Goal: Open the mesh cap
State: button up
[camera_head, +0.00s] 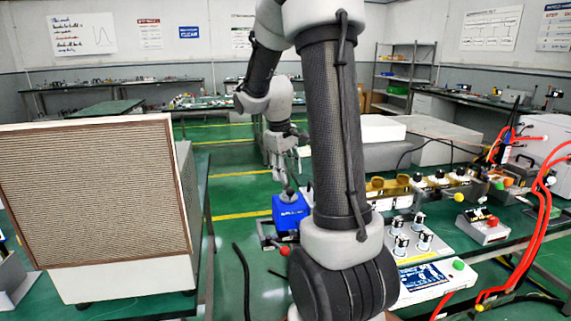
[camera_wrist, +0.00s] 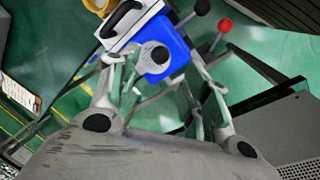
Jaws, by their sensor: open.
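A blue box-shaped unit (camera_head: 290,212) stands at the left end of the right-hand bench, with a small round grey cap (camera_head: 289,195) on its top. This may be the mesh cap; I cannot make out any mesh on it. In the wrist view the cap (camera_wrist: 154,56) sits on the blue unit (camera_wrist: 172,45) and appears between my fingertips. My gripper (camera_head: 284,172) points down just above the cap, fingers apart. It also shows in the wrist view (camera_wrist: 156,64), open and holding nothing. I cannot tell whether a finger touches the cap.
A large cabinet with a mesh front (camera_head: 100,200) stands on the left bench. A red ball-ended lever (camera_wrist: 225,25) is close beside the blue unit. The right bench holds a panel with several knobs (camera_head: 410,235), a red-button box (camera_head: 486,226) and red hoses (camera_head: 540,220).

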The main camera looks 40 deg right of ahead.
jog(key=s+a+r+m+t+y, duration=0.1)
jog(key=s+a+r+t, duration=0.1)
jog(key=s+a+r, duration=0.7)
jog(key=s+a, duration=0.3)
jog(key=s, duration=0.2)
jog(key=shift+s+a+r+t, duration=0.15)
jog(key=shift+r+t, duration=0.25)
